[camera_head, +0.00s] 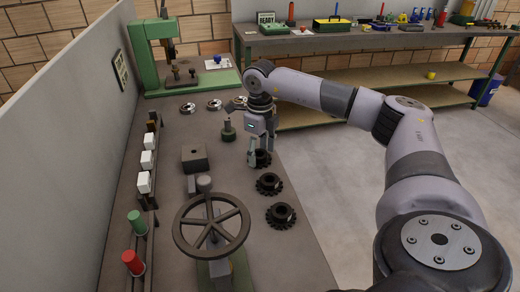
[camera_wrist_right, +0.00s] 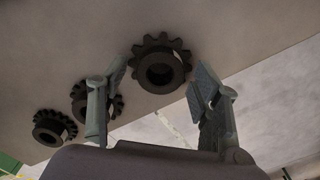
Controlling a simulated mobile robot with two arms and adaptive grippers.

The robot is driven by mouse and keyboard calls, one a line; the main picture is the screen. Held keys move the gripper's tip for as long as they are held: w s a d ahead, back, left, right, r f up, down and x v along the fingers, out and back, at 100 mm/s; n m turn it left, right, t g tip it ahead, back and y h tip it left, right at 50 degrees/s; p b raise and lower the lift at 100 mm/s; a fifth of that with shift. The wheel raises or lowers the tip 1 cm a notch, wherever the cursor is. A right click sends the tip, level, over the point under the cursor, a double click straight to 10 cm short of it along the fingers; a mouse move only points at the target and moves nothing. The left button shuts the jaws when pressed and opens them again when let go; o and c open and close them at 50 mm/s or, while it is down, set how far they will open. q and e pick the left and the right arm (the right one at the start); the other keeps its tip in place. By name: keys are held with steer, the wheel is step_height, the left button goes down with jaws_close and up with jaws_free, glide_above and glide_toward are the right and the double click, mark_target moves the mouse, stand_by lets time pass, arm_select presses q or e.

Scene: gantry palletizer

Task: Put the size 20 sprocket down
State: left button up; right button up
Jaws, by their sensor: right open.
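Three dark toothed sprockets lie in a row along the right side of the bench. The far sprocket (camera_head: 263,160) is partly hidden by my right gripper (camera_head: 258,153); the middle sprocket (camera_head: 269,184) and the near sprocket (camera_head: 281,216) lie clear of it. No size marking is readable. In the right wrist view, my right gripper (camera_wrist_right: 160,80) is open, its fingers apart on either side of one sprocket (camera_wrist_right: 160,66). I see no clear contact. The other two sprockets, (camera_wrist_right: 88,101) and (camera_wrist_right: 53,127), show to the left. My left gripper is not in view.
A handwheel (camera_head: 212,226) stands at the near end of the bench (camera_head: 300,262). A dark block (camera_head: 195,158) and a green knobbed part (camera_head: 228,131) are left of the gripper. A green press (camera_head: 155,55) stands at the back. Open floor is on the right.

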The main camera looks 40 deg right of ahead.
step_height(320, 180, up, 12)
steer(key=shift+r+b, duration=0.15)
steer(key=shift+b, duration=0.25)
stand_by(0.5)
